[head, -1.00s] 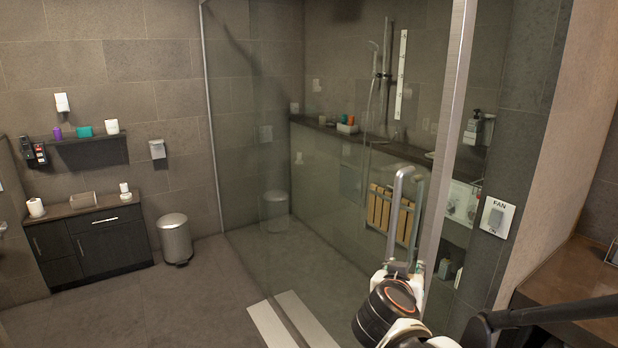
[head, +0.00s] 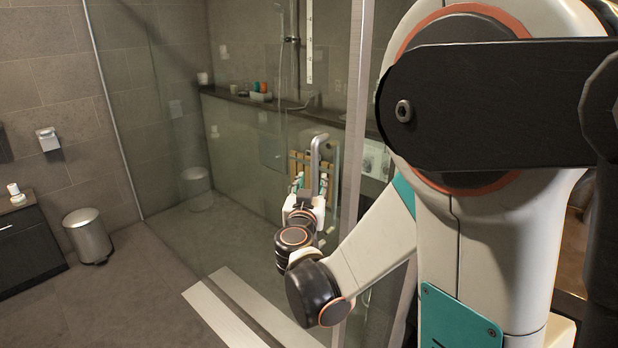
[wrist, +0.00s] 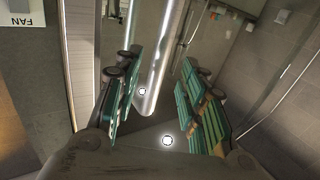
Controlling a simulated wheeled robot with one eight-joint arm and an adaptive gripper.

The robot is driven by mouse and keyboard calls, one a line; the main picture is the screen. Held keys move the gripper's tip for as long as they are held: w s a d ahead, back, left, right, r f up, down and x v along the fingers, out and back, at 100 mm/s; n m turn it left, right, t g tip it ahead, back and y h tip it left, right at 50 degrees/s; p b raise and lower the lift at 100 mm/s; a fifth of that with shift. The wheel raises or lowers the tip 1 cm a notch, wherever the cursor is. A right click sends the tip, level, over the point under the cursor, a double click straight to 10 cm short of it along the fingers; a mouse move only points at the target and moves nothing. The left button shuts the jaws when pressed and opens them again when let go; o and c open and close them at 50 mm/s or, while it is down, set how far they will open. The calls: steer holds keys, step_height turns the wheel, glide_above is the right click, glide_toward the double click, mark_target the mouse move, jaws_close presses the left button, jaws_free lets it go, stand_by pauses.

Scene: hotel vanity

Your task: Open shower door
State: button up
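The shower door (head: 172,110) is a clear glass panel; I cannot tell whether it stands ajar. Its handle (head: 315,165) is an upright metal bar with a bent top, near the metal door post (head: 354,150). My gripper (head: 309,186) is at the lower part of the handle. In the wrist view, my gripper (wrist: 160,75) is open, with green-padded fingers spread wide. The shiny handle bar (wrist: 168,50) runs between the fingers, with a visible gap to each. In the head view, the gripper hides part of the handle's lower end.
A pale threshold strip (head: 250,310) lies on the floor below the glass. A metal bin (head: 88,236) and a dark cabinet (head: 27,245) stand at the left. The floor between bin and threshold is clear. My own arm covers the right side of the head view.

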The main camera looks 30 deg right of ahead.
mark_target(314, 177)
steer(key=shift+b+x, duration=0.4)
steer(key=shift+x, duration=2.75)
jaws_close()
